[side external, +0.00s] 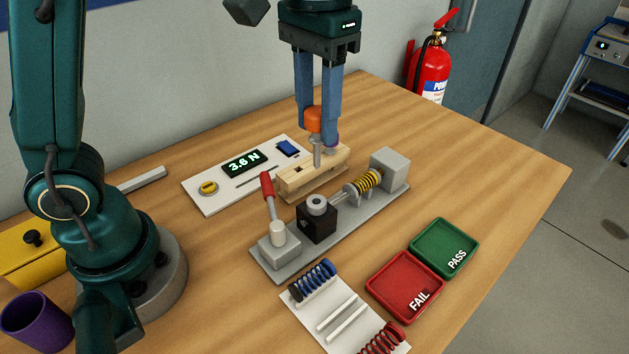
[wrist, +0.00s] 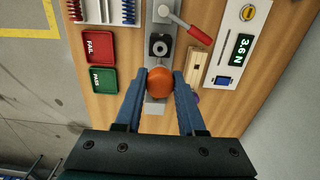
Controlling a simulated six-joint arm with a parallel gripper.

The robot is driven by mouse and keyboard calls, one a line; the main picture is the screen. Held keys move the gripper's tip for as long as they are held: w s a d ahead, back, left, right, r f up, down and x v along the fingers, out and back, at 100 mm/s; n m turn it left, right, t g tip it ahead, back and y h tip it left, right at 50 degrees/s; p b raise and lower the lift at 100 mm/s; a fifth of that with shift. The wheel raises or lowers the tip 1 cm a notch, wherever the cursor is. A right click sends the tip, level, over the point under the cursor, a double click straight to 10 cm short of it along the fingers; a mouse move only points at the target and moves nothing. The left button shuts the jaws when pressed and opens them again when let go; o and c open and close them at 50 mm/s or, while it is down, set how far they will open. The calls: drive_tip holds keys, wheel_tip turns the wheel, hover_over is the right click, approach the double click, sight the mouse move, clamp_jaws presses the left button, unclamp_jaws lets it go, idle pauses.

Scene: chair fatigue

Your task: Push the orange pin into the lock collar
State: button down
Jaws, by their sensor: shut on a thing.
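My gripper (side external: 318,128) is shut on the round orange head of the pin (side external: 314,119), and the pin's grey shaft hangs down, roughly upright. In the wrist view the orange head (wrist: 160,84) sits between the two blue fingers and hides the shaft. The lock collar (side external: 317,219) is a black block with a grey ring on top, on the grey fixture rail. The pin is above and apart from the collar. In the wrist view the collar (wrist: 158,47) shows just above the orange head. The collar's hole is visible and looks empty.
A red-handled lever (side external: 267,188) and a yellow spring (side external: 363,184) share the rail with the collar. A wooden block (side external: 300,182) stands behind it, beside a 3.6 N display (side external: 245,163). Red (side external: 404,286) and green (side external: 444,247) trays lie at right; coloured springs lie in front.

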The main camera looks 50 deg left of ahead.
sight(317, 140)
drive_tip(key=shift+f, duration=2.65)
drive_tip(key=shift+f, duration=2.8)
drive_tip(key=shift+c, duration=2.1)
unclamp_jaws()
drive_tip(key=shift+r, duration=2.55)
